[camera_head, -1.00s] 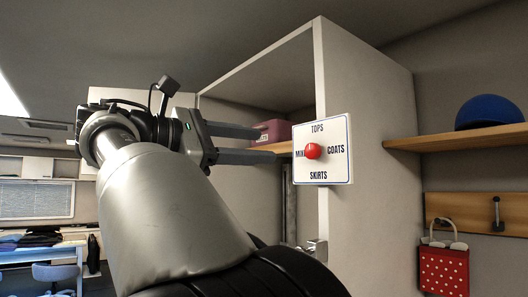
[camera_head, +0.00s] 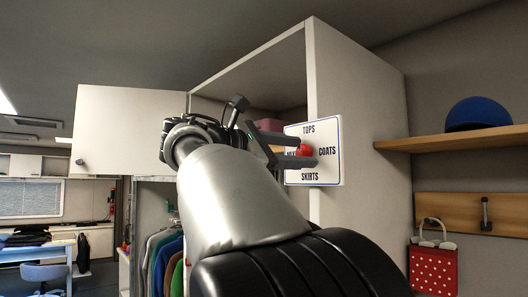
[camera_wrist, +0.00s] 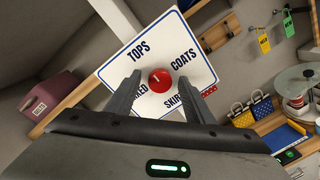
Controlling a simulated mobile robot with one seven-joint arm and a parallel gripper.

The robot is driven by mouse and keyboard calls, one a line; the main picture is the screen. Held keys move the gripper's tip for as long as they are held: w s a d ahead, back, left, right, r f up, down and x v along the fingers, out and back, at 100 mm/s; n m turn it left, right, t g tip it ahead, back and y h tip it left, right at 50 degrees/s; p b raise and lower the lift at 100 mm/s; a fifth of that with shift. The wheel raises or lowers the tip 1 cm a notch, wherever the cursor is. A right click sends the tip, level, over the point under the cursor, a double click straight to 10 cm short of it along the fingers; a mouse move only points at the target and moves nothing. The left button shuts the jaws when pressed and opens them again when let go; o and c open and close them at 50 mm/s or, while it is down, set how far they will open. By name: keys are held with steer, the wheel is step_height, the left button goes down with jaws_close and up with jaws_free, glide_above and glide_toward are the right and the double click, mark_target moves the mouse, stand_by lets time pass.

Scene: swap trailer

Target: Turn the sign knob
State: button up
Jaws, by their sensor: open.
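The sign (camera_head: 327,134) is a white square board with a blue border, fixed at the edge of a white cabinet. It reads TOPS, COATS and SKIRTS, with a fourth word partly hidden. The red round knob (camera_head: 303,150) sits at its middle; in the wrist view the knob (camera_wrist: 160,80) carries a pale pointer mark toward its upper left. My gripper (camera_head: 303,144) is open in front of the sign. In the wrist view its two fingers (camera_wrist: 162,99) stand on either side, just below the knob, with the knob between and beyond their tips. I cannot tell whether they touch it.
The white cabinet (camera_head: 362,130) stands behind the sign, with an open door (camera_head: 125,128) at the left and hanging clothes (camera_head: 163,260) below. A shelf (camera_head: 450,140) with a blue cap (camera_head: 478,112) is at the right. A red dotted bag (camera_head: 434,268) hangs below it.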

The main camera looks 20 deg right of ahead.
steer(key=shift+c, duration=0.3)
steer(key=c, duration=1)
steer(key=shift+m, duration=0.3)
steer(key=m+b, duration=0.1)
steer(key=m, duration=0.2)
steer(key=shift+m, duration=0.3)
steer(key=m+b, duration=0.2)
steer(key=m, duration=0.2)
steer(key=shift+f+y, duration=0.1)
steer(key=shift+y, duration=0.3)
steer(key=m+b, duration=0.1)
steer(key=m, duration=0.3)
steer(key=shift+m, duration=0.3)
steer(key=m+b, duration=0.2)
steer(key=m, duration=0.2)
steer(key=shift+t, duration=0.4)
steer(key=shift+s, duration=0.1)
